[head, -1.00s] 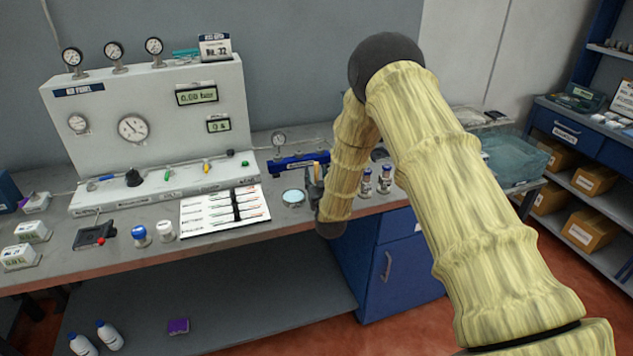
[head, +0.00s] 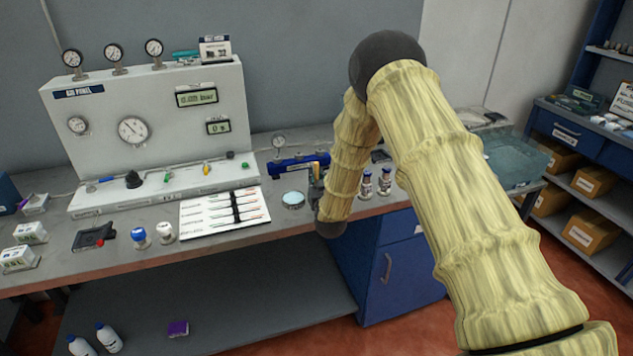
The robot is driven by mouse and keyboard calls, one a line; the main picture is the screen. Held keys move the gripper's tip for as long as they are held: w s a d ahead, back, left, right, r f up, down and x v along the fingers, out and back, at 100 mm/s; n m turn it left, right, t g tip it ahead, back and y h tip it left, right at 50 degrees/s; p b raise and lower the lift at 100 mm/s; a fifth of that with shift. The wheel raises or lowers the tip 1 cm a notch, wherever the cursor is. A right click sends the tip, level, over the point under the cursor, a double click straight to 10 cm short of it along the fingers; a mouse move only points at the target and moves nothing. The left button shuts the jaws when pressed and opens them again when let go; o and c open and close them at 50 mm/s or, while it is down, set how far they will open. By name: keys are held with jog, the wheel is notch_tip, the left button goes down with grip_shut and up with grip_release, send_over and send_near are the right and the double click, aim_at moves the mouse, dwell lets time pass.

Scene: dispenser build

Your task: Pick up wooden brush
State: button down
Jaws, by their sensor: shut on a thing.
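My gripper (head: 315,190) is at the bench, just right of the round glass dish and in front of the blue manifold. It is small in view and partly covered by my own yellow-sleeved arm. It is shut on a small tan, upright piece that looks like the wooden brush (head: 316,171). The rest of the brush is hidden by the fingers and the arm, and I cannot tell whether it touches the bench top.
The round dish (head: 293,199) sits close to the left of my gripper. The blue manifold (head: 299,164) with a gauge stands behind. A white card with pens (head: 225,212) lies left. The grey gas panel (head: 150,130) stands at the back left.

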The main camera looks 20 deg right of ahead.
notch_tip(320, 180, up, 2)
jog(key=shift+r+b, duration=0.15)
jog(key=shift+b, duration=0.5)
jog(key=shift+s+r, duration=0.2)
jog(key=shift+r, duration=0.05)
jog(key=s+a+r+b, duration=0.1)
jog(key=s+a+b, duration=0.2)
jog(key=s, duration=1.2)
jog(key=shift+s+r+b, duration=0.2)
jog(key=shift+r+b, duration=0.1)
jog(key=shift+b, duration=0.75)
